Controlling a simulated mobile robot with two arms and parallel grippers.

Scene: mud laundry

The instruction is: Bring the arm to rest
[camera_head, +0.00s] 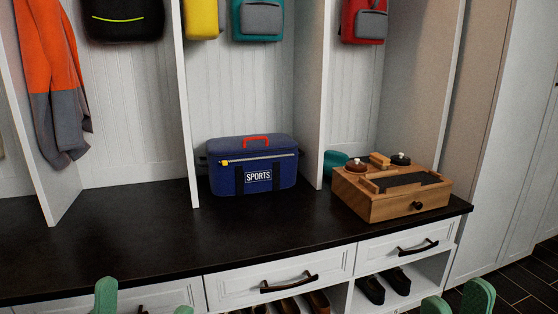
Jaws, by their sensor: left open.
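My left gripper (144,302) shows at the bottom edge, left of centre. Its two green fingertips are wide apart, with nothing seen between them. My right gripper (457,301) shows at the bottom right corner, in front of the shoe shelf and floor. No held object shows at either gripper.
A dark bench top (120,235) carries a blue sports bag (225,180) and a wooden box (385,207). Drawers (330,266) and shoes (369,289) are below. Backpacks (262,20) and an orange-grey jacket (50,60) hang above. The bench's left part is clear.

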